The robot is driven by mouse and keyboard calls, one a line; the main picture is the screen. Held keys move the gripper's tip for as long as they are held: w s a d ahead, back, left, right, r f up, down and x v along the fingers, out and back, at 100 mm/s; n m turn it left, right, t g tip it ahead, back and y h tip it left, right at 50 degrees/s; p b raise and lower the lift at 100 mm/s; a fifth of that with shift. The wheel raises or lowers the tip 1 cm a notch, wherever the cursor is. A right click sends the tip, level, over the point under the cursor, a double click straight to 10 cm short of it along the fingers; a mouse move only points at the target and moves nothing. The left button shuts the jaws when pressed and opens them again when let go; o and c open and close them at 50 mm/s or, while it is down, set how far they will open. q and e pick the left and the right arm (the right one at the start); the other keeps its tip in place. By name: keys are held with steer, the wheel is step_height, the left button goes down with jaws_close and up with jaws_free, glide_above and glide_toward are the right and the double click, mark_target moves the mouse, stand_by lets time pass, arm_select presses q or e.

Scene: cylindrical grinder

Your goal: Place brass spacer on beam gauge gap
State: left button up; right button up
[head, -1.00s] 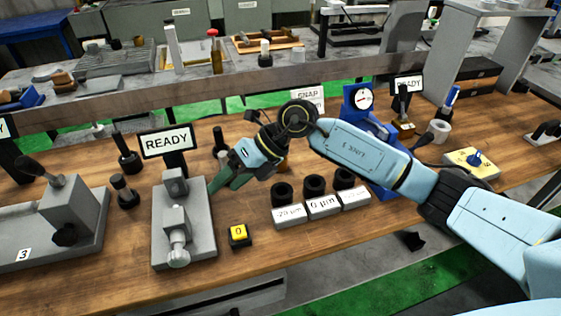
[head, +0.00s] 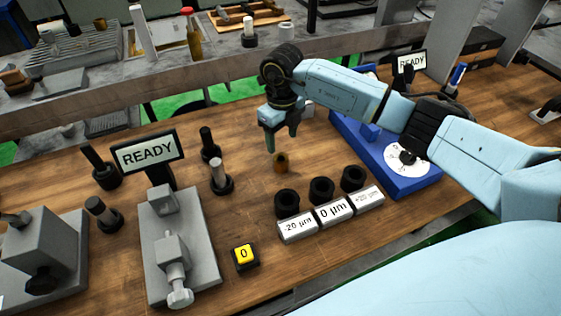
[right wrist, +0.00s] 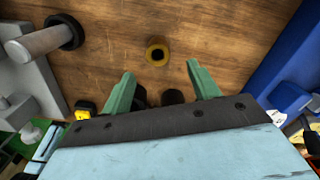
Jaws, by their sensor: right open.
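The brass spacer (head: 281,162), a small ring, stands on the wooden bench below my right gripper (head: 282,138). My right gripper is open and empty, with its green fingers pointing down just above the spacer. In the right wrist view the brass ring (right wrist: 157,52) lies beyond the fingertips (right wrist: 162,70), roughly centred between them and not touching them. A grey two-block fixture (head: 177,250) with a READY display (head: 148,151) stands on the left part of the bench; it looks like the beam gauge. My left gripper is not in view.
Three black rings (head: 321,191) stand behind labelled white blocks (head: 333,211) right of the spacer. A blue stand with a dial (head: 408,158) is further right. A yellow "0" button (head: 243,254) and dark-based posts (head: 220,176) stand near the gauge. Bare wood lies around the spacer.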

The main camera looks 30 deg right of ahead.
mark_target(281, 154)
step_height(281, 154, down, 3)
steer(key=shift+a+r, duration=0.1)
steer(key=shift+r, duration=0.05)
step_height(281, 154, down, 4)
steer(key=shift+s+r, duration=0.1)
steer(key=shift+r, duration=0.1)
steer(key=shift+f, duration=0.2)
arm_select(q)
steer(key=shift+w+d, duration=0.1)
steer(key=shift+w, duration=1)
arm_select(e)
steer(key=shift+r, duration=0.1)
jaws_close()
